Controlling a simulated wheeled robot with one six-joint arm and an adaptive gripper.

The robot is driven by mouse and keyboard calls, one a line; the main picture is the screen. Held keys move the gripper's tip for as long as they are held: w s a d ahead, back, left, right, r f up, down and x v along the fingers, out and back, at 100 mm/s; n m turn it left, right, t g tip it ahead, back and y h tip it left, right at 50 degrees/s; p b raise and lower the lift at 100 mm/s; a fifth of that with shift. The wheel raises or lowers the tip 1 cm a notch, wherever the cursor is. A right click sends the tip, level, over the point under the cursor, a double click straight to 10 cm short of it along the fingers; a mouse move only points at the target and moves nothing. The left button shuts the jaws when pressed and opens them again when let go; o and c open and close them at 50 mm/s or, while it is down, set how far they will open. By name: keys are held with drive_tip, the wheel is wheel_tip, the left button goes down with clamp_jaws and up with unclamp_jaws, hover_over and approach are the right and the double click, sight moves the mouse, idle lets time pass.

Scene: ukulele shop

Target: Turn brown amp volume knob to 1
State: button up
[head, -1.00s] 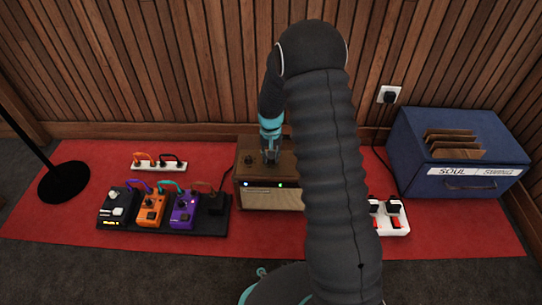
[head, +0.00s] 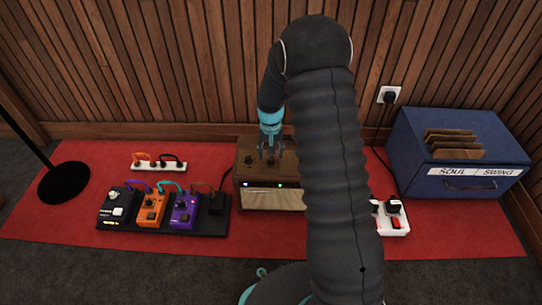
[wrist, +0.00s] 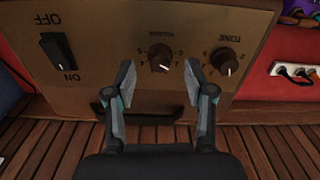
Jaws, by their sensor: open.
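The brown amp (head: 285,165) stands on the red mat against the slatted wall. Its top panel (wrist: 105,45) fills much of the wrist view. The round dark volume knob (wrist: 160,58) sits mid-panel, with a white mark toward its lower right in that view; the small numbers around it are hard to read. My gripper (wrist: 160,80) is open, its fingertips on either side of the knob with gaps showing. In the head view, my gripper (head: 269,152) points down over the amp's top. The tone knob (wrist: 225,62) is to the right and the on/off switch (wrist: 57,52) to the left in the wrist view.
A pedal board (head: 218,228) with several pedals lies left of the amp, with a white power strip (head: 160,166) behind it. The wall (head: 180,70) is close behind.

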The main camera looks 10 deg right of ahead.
sight(271, 159)
wheel_tip(271, 159, up, 10)
idle(0.4)
drive_tip(key=shift+f, duration=0.1)
drive_tip(key=s+r+n+t+p, duration=0.2)
drive_tip(key=s+r+t+p, duration=0.3)
drive_tip(key=s+r, duration=2.3)
drive_tip(key=s+p, duration=0.3)
drive_tip(key=s, duration=0.1)
drive_tip(key=shift+s+r+t, duration=0.15)
drive_tip(key=shift+r+t, duration=0.15)
drive_tip(key=shift+r, duration=0.1)
